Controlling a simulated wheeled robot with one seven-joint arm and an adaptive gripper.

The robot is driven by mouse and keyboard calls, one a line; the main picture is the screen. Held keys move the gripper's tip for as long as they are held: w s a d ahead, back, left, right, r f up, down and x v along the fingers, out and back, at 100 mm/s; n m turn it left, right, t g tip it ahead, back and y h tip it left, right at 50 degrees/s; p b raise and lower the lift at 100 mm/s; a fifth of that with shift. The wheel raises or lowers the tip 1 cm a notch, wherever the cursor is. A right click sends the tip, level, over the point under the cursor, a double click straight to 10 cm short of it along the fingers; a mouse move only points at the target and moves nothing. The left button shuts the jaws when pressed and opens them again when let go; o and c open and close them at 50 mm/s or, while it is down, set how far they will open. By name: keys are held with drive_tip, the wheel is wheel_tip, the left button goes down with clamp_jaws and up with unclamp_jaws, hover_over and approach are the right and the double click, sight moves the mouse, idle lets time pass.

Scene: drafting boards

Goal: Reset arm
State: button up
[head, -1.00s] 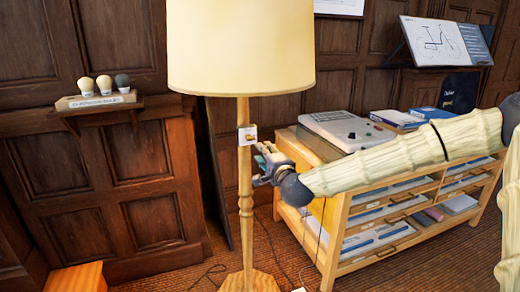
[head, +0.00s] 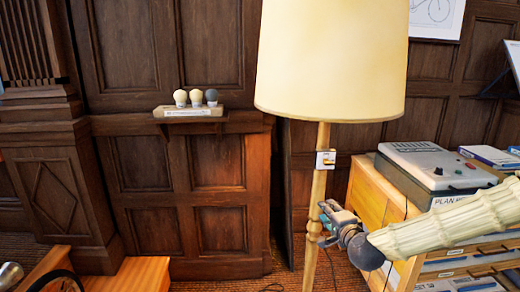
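My arm comes in from the right side of the head view. My gripper (head: 328,222) is at its end, beside the wooden pole of a floor lamp (head: 314,190). The gripper's fingers overlap the pole in the picture, below a small white switch plate (head: 326,160). I cannot tell whether they touch the pole or how far apart they are. No held object shows.
The cream lampshade (head: 330,60) is above the gripper. A wooden cabinet (head: 370,195) with a grey device (head: 435,165) on top stands at right, behind my arm. Three bulbs (head: 196,98) sit on a wall shelf (head: 190,113) at left. A wooden bench (head: 130,275) is lower left.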

drive_tip(key=s+a+f+n+g+y+p, duration=0.15)
drive_tip(key=s+a+f+n+g, duration=0.25)
drive_tip(key=s+f, duration=0.75)
drive_tip(key=s+a+f+n+g+h+p, duration=0.1)
drive_tip(key=s+a+f+n+g+p, duration=0.2)
drive_tip(key=s+f, duration=0.85)
drive_tip(key=s+d+f+n+g, duration=0.2)
drive_tip(key=s+f+g, duration=0.1)
drive_tip(key=s, duration=0.5)
drive_tip(key=s+d+f+n+g+h+p, duration=0.1)
drive_tip(key=s+d+f+n+g, duration=0.1)
drive_tip(key=s+f, duration=0.4)
drive_tip(key=s+d+f+n+g+h, duration=0.1)
drive_tip(key=s+d+f+n+g, duration=0.1)
drive_tip(key=s, duration=0.9)
wheel_tip(320, 180, down, 2)
drive_tip(key=shift+s+f+n+g+p, duration=0.2)
drive_tip(key=shift+s+n+g+p, duration=0.2)
drive_tip(key=shift+n+g, duration=0.45)
drive_tip(key=shift+h, duration=0.25)
